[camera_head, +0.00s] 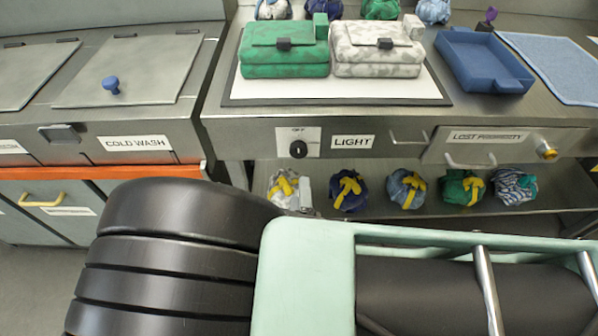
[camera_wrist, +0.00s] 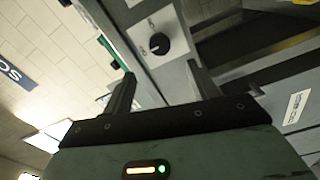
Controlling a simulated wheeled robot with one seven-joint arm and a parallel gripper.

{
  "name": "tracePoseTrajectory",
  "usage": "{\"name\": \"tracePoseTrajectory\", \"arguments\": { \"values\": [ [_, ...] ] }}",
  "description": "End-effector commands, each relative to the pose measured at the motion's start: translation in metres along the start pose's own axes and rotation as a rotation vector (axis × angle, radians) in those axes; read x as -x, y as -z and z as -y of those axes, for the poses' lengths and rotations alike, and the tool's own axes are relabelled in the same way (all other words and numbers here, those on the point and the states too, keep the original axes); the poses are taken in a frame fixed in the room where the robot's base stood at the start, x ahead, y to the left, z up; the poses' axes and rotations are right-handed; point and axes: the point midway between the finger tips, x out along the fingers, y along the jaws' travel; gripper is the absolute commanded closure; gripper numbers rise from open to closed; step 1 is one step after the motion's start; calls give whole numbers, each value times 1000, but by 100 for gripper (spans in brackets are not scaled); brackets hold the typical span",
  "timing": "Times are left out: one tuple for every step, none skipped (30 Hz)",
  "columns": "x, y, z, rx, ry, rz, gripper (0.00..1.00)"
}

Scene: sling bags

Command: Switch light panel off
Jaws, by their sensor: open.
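The light panel (camera_head: 312,141) is a pale plate on the counter front with a round black knob (camera_head: 298,149), beside a LIGHT label (camera_head: 352,142). Small lettering sits above the knob; I cannot tell the knob's setting. In the wrist view the panel (camera_wrist: 139,36) shows tilted, with the knob (camera_wrist: 158,43) beyond my fingertips, roughly between them in the picture. My gripper (camera_wrist: 159,80) is open and empty, apart from the knob. In the head view my arm hides most or all of the gripper.
Above the panel, a green bag (camera_head: 284,62) and a white patterned bag (camera_head: 376,62) lie on a mat (camera_head: 340,97). A blue tray (camera_head: 470,60) stands right. Several rolled bundles (camera_head: 407,188) sit on the shelf below. Handles (camera_head: 408,136) jut out right of the label.

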Motion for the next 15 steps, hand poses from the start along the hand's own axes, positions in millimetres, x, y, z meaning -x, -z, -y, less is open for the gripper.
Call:
{"name": "tracePoseTrajectory", "arguments": {
  "values": [
    [12,1,-1,1,3,-3,41],
    [19,1,0,0,3,-3,41],
    [26,1,0,0,2,-3,41],
    [32,1,0,0,2,-2,41],
    [37,1,0,0,3,-3,41],
    [44,1,0,0,2,-2,41],
    [48,1,0,0,2,-3,41],
    [52,1,0,0,1,-2,41],
    [56,0,0,0,1,-1,41],
    [59,0,0,0,1,-1,41],
    [61,0,0,0,1,-1,41],
    [64,0,0,0,1,-1,41],
    [65,0,0,0,1,-1,41],
    [66,0,0,0,0,-1,41],
    [67,0,0,0,0,-1,41]
  ]
}}
